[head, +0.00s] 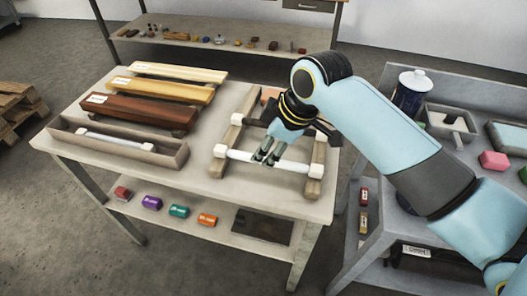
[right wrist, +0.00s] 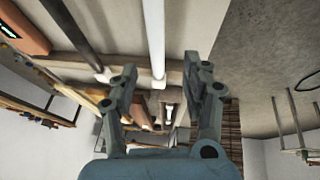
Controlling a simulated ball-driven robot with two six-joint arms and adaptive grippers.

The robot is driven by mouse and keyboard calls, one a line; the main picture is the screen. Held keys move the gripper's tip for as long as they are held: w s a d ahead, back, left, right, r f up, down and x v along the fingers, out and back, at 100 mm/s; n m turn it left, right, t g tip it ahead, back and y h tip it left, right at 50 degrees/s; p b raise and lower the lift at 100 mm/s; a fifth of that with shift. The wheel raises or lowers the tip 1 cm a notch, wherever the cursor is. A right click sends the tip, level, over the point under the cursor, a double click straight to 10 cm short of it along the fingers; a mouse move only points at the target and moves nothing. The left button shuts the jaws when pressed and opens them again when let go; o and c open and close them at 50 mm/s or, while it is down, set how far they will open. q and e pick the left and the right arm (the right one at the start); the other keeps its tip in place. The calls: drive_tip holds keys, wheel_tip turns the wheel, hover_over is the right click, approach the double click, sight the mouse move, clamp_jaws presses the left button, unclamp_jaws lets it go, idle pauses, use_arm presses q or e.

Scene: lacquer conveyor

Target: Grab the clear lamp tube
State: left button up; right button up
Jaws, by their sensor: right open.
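A pale lamp tube (head: 296,166) lies across the two wooden rails of a rack (head: 315,176) at the right of the table. It also shows in the right wrist view (right wrist: 154,35) as a bright white rod running between the fingers. My right gripper (head: 267,153) is open over the middle of this tube, with its fingers pointing down at it. Whether the fingers touch the tube cannot be told. Another pale tube (head: 115,138) with white ends lies in a long wooden trough (head: 60,138) at the front left of the table. My left gripper is not in view.
Long brown, orange and cream boxes (head: 140,111) lie behind the trough. Small coloured blocks (head: 178,211) sit on the lower shelf. A grey bench (head: 355,240) with a dark canister (head: 408,95) and trays stands at right. Table space between boxes and rack is clear.

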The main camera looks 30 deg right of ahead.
drive_tip(key=shift+w+a+f, duration=0.1)
drive_tip(key=shift+w+f, duration=0.6)
drive_tip(key=shift+f, duration=0.1)
drive_tip(key=x, duration=0.4)
drive_tip(key=shift+w+a+f, duration=0.2)
drive_tip(key=shift+w+f, duration=0.05)
drive_tip(key=shift+w, duration=0.05)
drive_tip(key=shift+s, duration=0.1)
drive_tip(key=c, duration=0.4)
drive_tip(key=shift+c, duration=1.1)
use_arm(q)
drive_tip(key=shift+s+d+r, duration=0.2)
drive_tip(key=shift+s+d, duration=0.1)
use_arm(e)
clamp_jaws()
